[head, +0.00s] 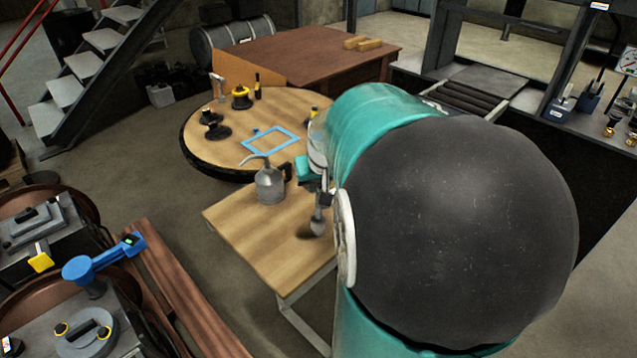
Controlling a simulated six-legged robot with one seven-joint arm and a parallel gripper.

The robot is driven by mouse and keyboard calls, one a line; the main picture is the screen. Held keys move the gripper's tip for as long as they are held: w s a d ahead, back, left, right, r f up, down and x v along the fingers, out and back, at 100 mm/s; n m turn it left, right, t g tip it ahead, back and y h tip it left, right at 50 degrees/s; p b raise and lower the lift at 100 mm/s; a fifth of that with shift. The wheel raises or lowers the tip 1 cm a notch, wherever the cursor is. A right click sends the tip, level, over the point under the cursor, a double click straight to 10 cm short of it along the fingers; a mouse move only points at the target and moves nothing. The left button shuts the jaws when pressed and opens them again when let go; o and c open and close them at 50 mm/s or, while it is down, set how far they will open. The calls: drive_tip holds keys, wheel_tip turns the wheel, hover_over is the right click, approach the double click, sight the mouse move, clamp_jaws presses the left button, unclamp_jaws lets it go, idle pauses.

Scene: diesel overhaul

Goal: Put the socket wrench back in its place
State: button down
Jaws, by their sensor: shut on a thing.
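My gripper (324,198) shows just left of my large teal and dark arm, which hides much of it. It is shut on a grey metal tool, seemingly the socket wrench (318,222). The tool's rounded end hangs down above the small wooden table (245,232), with a dark shadow on the wood below left. I cannot tell whether it touches the tabletop. A blue rectangular outline (270,139) lies on the round wooden table (215,161) behind; its inside looks empty.
A grey oil can (269,186) with a long spout stands on the small table, close left of my gripper. A black stand (213,128) and a yellow-and-black item (241,98) stand on the round table. A brown workbench (310,55) is behind.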

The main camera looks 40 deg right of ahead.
drive_tip(key=shift+f, duration=0.1)
drive_tip(key=shift+f, duration=1.05)
drive_tip(key=c, duration=0.7)
unclamp_jaws()
drive_tip(key=shift+r, duration=4.5)
